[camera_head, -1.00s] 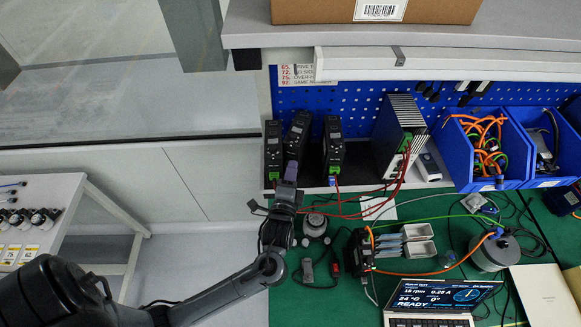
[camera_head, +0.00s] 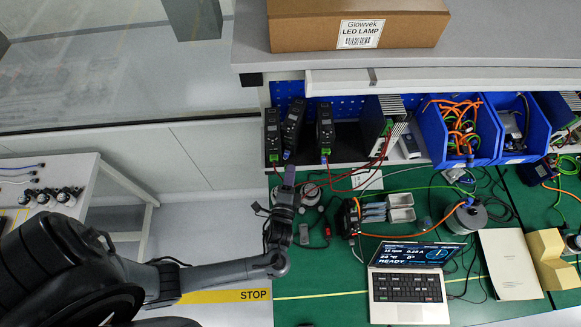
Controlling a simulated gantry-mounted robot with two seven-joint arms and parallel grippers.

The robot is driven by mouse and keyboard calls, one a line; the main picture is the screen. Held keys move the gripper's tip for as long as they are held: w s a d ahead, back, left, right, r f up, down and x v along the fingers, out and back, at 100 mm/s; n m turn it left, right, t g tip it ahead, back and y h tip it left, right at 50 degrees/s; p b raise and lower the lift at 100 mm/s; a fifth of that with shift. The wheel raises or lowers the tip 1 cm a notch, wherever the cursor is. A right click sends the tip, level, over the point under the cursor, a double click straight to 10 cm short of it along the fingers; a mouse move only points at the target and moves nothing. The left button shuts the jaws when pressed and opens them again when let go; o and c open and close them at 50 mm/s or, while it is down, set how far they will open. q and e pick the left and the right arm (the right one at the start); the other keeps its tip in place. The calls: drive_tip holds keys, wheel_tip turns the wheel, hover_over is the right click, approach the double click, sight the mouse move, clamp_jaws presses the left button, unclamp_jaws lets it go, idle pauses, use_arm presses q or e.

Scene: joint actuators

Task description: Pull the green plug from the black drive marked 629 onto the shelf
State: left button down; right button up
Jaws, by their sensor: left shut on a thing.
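Three black drives stand at the left end of the shelf: a left one (camera_head: 272,132), a middle one (camera_head: 293,124) that leans, and a right one (camera_head: 325,126). Their numbers are too small to read. Green shows low on the left and right drives. My left gripper (camera_head: 288,165) is just in front of the middle drive's lower end, pointing at it. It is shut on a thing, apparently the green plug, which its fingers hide. A small blue patch shows between its tip and the drive. My right gripper is not in view.
A finned drive unit (camera_head: 382,128) and blue bins (camera_head: 458,130) stand to the right. Red cables (camera_head: 345,182) cross near my gripper. The green bench (camera_head: 320,275) holds an open laptop (camera_head: 408,284). A carton (camera_head: 358,24) sits on the upper shelf.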

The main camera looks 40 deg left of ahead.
use_arm(q)
drive_tip(key=w+d+n+h, duration=0.2)
drive_tip(key=w+d+n, duration=0.8)
drive_tip(key=n, duration=0.2)
drive_tip(key=n+b, duration=0.4)
drive_tip(key=b, duration=0.8)
hover_over(338, 162)
drive_tip(key=shift+h, duration=0.4)
wheel_tip(338, 162, down, 5)
drive_tip(key=shift+d+r, duration=0.1)
drive_tip(key=shift+r, duration=0.05)
drive_tip(key=shift+f+b, duration=0.55)
drive_tip(key=shift+b, duration=0.05)
drive_tip(key=shift+f+b, duration=0.4)
drive_tip(key=shift+f, duration=0.15)
drive_tip(key=c, duration=0.9)
unclamp_jaws()
drive_tip(key=shift+c, duration=0.2)
